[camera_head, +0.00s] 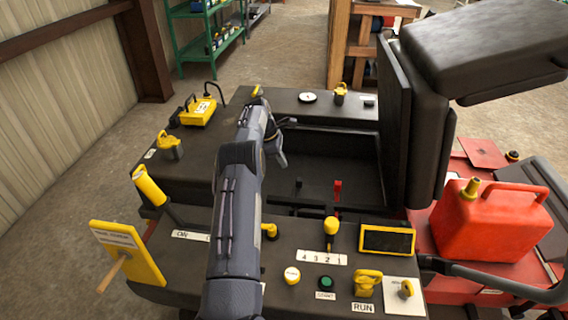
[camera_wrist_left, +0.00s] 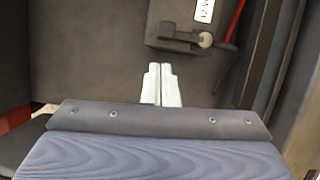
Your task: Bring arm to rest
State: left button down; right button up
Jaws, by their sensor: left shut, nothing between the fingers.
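My left arm (camera_head: 235,220) rises from the bottom of the head view and reaches over the black console of the machine. Its gripper (camera_head: 281,158) is at the left side of the open black compartment (camera_head: 335,155), partly hidden by my arm. In the left wrist view the two silver fingertips (camera_wrist_left: 160,72) lie together with nothing between them. A dark surface lies beyond them. My right gripper is not in view.
An upright black panel (camera_head: 397,130) and a padded black seat (camera_head: 490,45) stand right of the compartment. A yellow handle (camera_head: 150,186), a yellow-framed screen (camera_head: 387,240) and several knobs stand on the console. A red fuel can (camera_head: 487,220) is at the right.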

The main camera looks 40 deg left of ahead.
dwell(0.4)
pick_arm(q)
jog(key=s+d+r+m+t, duration=0.1)
jog(key=s+d+r+m, duration=0.4)
jog(key=d+r, duration=0.5)
jog(key=s+d+r+m+t, duration=0.1)
jog(key=s+d+r+m, duration=0.3)
jog(key=d+r+m, duration=0.5)
jog(key=s+d+r+m, duration=0.3)
jog(key=s+d+m, duration=0.1)
jog(key=s+d, duration=0.8)
jog(key=s+d+f+m, duration=0.3)
jog(key=s, duration=0.3)
jog(key=s+d+f+m, duration=0.3)
jog(key=s, duration=0.3)
notch_tip(320, 180, up, 16)
jog(key=p, duration=1.6)
jog(key=shift+d+m+t, duration=0.3)
jog(key=shift+d+t, duration=0.05)
jog(key=shift+t, duration=0.05)
